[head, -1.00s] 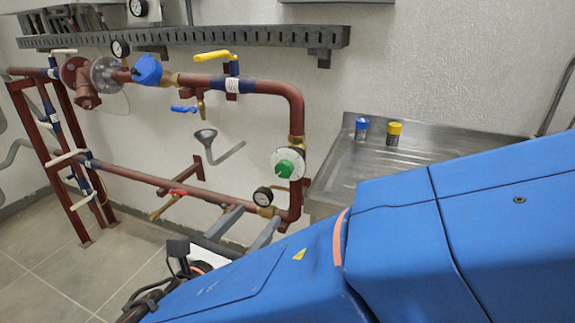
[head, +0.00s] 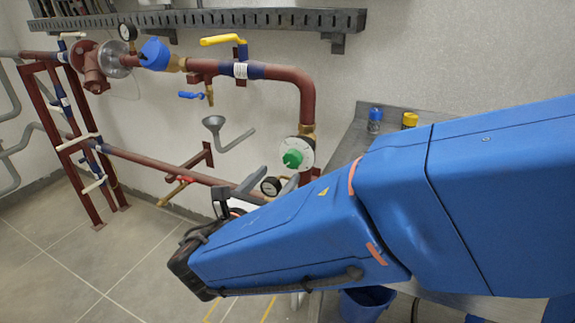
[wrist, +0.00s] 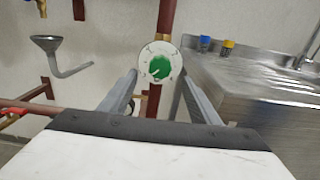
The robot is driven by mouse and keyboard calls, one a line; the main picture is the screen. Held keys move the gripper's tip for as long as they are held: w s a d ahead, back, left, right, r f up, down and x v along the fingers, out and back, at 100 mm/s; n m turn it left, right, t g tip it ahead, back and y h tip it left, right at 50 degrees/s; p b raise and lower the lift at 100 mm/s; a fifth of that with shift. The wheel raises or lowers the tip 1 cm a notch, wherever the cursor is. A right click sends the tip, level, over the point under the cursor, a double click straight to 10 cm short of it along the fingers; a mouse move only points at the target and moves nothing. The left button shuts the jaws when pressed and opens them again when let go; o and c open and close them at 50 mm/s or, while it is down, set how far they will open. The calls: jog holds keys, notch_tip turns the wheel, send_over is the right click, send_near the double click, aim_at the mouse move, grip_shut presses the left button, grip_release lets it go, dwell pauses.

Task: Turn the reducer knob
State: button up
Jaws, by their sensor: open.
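The reducer knob (head: 293,158) is green, on a round white disc in the vertical part of the red pipe. In the wrist view the green knob (wrist: 159,67) faces me, just above the middle of the picture. My gripper (head: 268,180) is low and to the left of the knob in the head view. In the wrist view my gripper (wrist: 157,80) has its two grey fingers apart, one on each side below the knob's disc. It is open and empty, and I see no contact with the knob. My blue arm hides the pipe's lower end in the head view.
A grey funnel (head: 214,124) stands left of the knob. A steel sink counter (wrist: 255,82) is at the right, with a blue-capped container (head: 375,120) and a yellow-capped one (head: 410,121). The tiled floor at the left is clear.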

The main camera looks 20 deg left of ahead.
aim_at(291, 162)
jog(key=w, duration=0.7)
jog(key=shift+d, duration=0.3)
jog(key=c, duration=1.1)
